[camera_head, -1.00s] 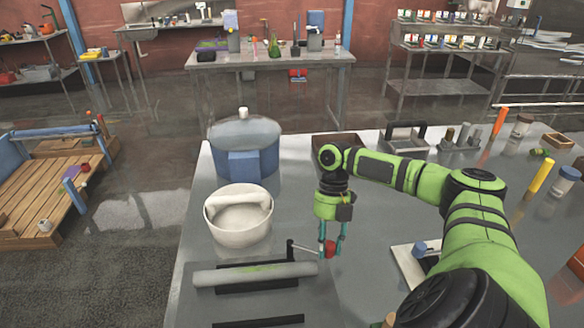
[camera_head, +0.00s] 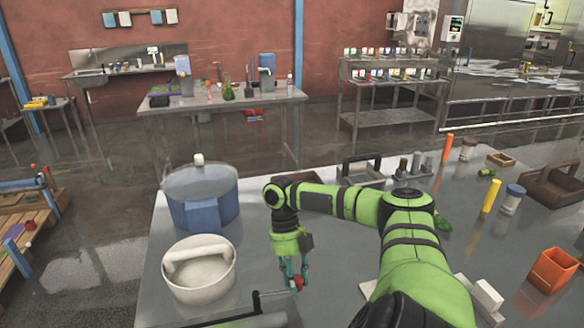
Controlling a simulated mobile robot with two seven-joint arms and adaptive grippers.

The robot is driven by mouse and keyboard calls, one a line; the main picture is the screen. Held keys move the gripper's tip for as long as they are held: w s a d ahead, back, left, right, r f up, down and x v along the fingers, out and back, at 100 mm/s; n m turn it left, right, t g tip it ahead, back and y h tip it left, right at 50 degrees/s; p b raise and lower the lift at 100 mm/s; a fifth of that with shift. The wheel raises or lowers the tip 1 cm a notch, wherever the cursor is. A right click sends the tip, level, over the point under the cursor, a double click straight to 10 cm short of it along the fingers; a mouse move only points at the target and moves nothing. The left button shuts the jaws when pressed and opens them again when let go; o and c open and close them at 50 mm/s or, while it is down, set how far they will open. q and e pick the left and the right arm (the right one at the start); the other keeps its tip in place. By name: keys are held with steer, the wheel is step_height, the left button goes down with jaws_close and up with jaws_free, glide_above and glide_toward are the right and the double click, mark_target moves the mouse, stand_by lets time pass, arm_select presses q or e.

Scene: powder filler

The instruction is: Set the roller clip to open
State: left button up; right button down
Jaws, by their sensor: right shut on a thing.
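The roller clip is cut off by the bottom edge of the head view. Its dark bar (camera_head: 236,320) and part of its thin crank (camera_head: 270,293) show, while most of the roller is out of frame. The crank runs right to a red knob (camera_head: 298,282). My right gripper (camera_head: 294,281) points down with its teal fingers on either side of this knob, shut on it. The fingers hide part of the knob. My left gripper is not in view.
A white bowl (camera_head: 196,281) stands close behind the clip, left of my right gripper. A blue lidded pot (camera_head: 205,210) stands behind the bowl. An orange bin (camera_head: 553,271) and a yellow tube (camera_head: 491,195) stand on the right of the grey table (camera_head: 335,257).

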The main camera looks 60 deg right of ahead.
steer(key=shift+s+d+r, duration=0.1)
steer(key=shift+d+r, duration=0.05)
steer(key=shift+d, duration=0.15)
steer(key=c, duration=0.9)
jaws_free()
steer(key=shift+c, duration=0.2)
steer(key=shift+s, duration=0.2)
steer(key=shift+w+r, duration=0.25)
steer(key=v, duration=1.1)
steer(key=shift+s+r, duration=0.2)
steer(key=shift+r, duration=0.05)
